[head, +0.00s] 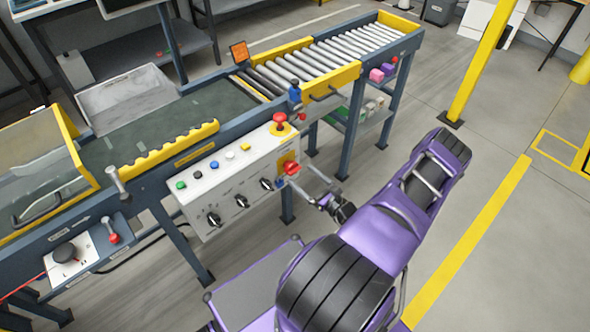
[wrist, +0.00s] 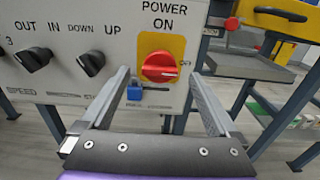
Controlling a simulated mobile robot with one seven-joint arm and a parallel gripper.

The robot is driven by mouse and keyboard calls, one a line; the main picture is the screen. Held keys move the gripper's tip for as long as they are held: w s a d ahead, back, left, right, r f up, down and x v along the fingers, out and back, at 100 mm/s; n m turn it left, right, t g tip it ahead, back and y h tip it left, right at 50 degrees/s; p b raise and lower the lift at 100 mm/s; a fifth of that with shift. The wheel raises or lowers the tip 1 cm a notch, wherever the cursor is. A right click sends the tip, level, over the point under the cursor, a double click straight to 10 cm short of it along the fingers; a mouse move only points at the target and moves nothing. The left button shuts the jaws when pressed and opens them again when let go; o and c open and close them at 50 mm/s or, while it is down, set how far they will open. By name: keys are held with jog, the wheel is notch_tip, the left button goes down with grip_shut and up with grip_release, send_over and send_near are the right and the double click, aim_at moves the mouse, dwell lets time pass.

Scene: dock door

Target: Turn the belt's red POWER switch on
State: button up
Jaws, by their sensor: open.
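The red POWER switch (wrist: 160,67) is a round knob with a raised grip on a yellow plate (wrist: 150,42) in the wrist view. Its grip lies roughly level, toward the partly hidden label at its right; ON is printed above. The switch (head: 291,168) also shows at the right end of the white control panel (head: 228,182) in the head view. My gripper (wrist: 162,75) is open and empty, facing the panel, with one finger on each side of the switch and visible space between. Whether the fingertips reach as deep as the knob is unclear. In the head view my gripper (head: 305,180) is at the switch.
Black knobs (wrist: 90,62) stand left of the switch. A small blue slider (wrist: 134,92) sits just below it, near the left finger. A red mushroom button (head: 279,120) is above the switch on the panel. The roller conveyor (head: 315,65) extends behind; open floor lies right.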

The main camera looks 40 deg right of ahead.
aim_at(296, 171)
jog(key=shift+w+a, duration=0.2)
jog(key=shift+w, duration=2.15)
jog(key=c, duration=1.4)
